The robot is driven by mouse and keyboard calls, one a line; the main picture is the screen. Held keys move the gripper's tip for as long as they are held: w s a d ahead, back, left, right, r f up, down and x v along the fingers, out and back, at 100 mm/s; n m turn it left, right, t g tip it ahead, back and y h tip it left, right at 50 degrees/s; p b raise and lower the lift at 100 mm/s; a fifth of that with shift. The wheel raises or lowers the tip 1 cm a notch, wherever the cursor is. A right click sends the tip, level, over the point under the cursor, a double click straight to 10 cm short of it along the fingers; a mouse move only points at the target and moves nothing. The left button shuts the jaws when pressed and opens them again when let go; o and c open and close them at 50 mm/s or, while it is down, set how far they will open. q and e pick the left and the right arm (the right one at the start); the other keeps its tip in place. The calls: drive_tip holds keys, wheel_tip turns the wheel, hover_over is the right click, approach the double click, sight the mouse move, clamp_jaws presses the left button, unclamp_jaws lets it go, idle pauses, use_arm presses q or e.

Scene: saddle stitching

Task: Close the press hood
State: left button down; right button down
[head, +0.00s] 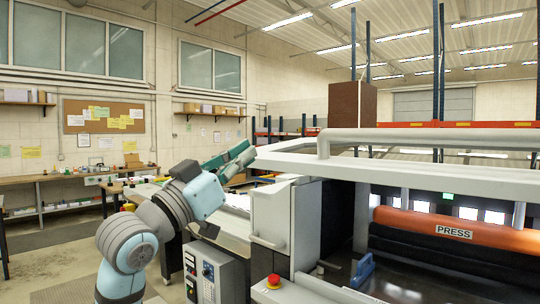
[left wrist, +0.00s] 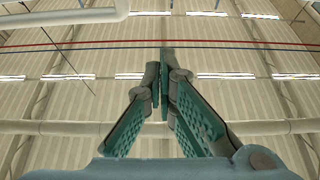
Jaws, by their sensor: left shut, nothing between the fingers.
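The press hood (head: 430,174) is a white frame with a see-through pane and a thick grey handle bar (head: 430,138) along its top. It stands raised above the press bed, with an open gap below it on the front side. My left gripper (head: 247,153) has teal fingers, shut and empty, just left of the hood's left corner in the head view; I cannot tell if it touches. In the left wrist view the left gripper (left wrist: 162,75) points up at the ceiling with its fingers together. My right gripper is not in view.
Under the hood lies an orange bar (head: 455,229) labelled PRESS. A grey cabinet (head: 285,218), a control panel (head: 205,275) and a red button (head: 273,281) stand at the press's left. A blue clamp-like part (head: 362,270) sits on the bed. Workbenches line the far left wall.

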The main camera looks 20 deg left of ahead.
use_arm(q)
drive_tip(key=p+x, duration=0.4)
drive_tip(key=x, duration=0.6)
drive_tip(key=f, duration=0.2)
drive_tip(key=w+f, duration=0.1)
drive_tip(key=f, duration=0.1)
drive_tip(key=shift+a+f, duration=0.15)
